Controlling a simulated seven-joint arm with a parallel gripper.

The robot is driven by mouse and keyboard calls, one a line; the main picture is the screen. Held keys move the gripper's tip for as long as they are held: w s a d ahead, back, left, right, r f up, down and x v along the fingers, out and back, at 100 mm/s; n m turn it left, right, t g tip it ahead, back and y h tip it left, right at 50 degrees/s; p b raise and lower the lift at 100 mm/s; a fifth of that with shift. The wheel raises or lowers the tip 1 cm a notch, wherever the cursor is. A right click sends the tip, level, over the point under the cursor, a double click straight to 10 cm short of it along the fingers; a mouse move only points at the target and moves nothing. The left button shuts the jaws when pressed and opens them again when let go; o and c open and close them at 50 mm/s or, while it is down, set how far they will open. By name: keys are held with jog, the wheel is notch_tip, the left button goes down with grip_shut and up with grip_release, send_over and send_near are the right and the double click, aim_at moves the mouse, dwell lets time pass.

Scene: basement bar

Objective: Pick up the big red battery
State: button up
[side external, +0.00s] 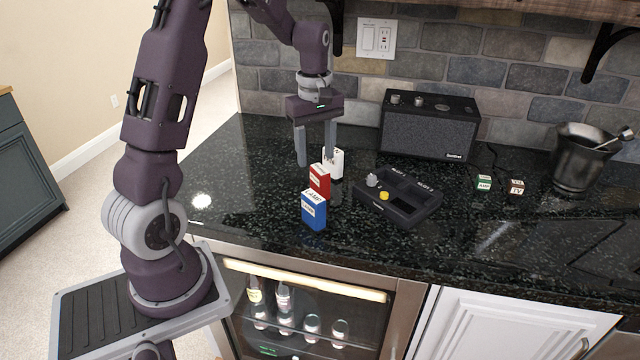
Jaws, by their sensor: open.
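The big red battery (320,179) is a red block with a pale label, standing upright on the black granite counter. A blue block (313,212) with a pale label stands in front of it and hides its lower part. A white block (336,162) stands just behind it to the right. My gripper (316,159) points down above these blocks, open, its fingers apart with nothing visible held. The fingertips are close to the top of the red battery; I cannot tell the exact depth between them.
A black tray-like charger (416,208) with compartments and knobs lies right of the blocks. A dark speaker (428,126) stands against the brick wall. Small green (484,183) and brown (516,188) cubes and a metal bucket (580,165) are at right. The left counter is clear.

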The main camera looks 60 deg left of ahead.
aim_at(320, 169)
jog(key=f, duration=0.5)
jog(key=w+f, duration=0.1)
jog(key=f, duration=0.2)
jog(key=shift+d, duration=0.1)
grip_shut()
